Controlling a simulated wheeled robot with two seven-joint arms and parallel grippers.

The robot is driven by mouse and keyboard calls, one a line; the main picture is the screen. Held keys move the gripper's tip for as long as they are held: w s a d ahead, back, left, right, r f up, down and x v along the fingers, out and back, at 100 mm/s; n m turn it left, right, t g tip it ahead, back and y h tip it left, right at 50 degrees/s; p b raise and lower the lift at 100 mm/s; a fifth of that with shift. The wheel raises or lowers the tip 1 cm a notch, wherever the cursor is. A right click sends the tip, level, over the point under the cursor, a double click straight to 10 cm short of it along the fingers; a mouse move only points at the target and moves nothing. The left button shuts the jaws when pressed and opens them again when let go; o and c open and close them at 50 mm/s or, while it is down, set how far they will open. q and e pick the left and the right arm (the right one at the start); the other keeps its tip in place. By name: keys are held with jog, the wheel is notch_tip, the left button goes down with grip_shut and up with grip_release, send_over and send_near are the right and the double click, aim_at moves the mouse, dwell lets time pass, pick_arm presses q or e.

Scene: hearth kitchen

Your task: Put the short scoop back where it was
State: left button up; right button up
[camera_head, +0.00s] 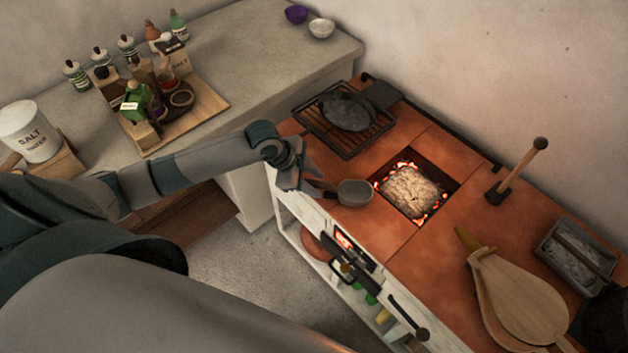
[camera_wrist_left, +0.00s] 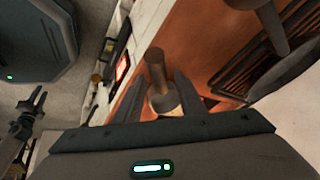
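The short scoop (camera_head: 355,191), with a small grey bowl and a wooden handle, is at the front left of the terracotta hearth top, left of the fire pit. Its handle points left toward my left gripper (camera_head: 299,172). In the left wrist view the fingers (camera_wrist_left: 160,88) stand apart, one on each side of the wooden handle (camera_wrist_left: 156,66), with gaps showing. I cannot tell whether the bowl rests on the hearth top. My right gripper is not seen in the head view; a dark pronged shape at the wrist view's left edge may be it.
A dark pan (camera_head: 347,111) sits on a grill rack (camera_head: 313,121) behind the scoop. The open fire pit (camera_head: 412,193) glows to its right. Bellows (camera_head: 520,298), a metal tin (camera_head: 571,262) and an upright wooden handle (camera_head: 525,168) stand further right. The left counter holds bottles.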

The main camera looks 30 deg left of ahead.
pick_arm(q)
jog(key=shift+r, duration=0.1)
jog(key=shift+s+a+r, duration=0.1)
jog(key=shift+a+r, duration=0.05)
jog(key=shift+r, duration=0.2)
jog(key=b+v, duration=0.2)
jog(key=v, duration=0.9)
jog(key=shift+r, duration=0.1)
dwell(0.3)
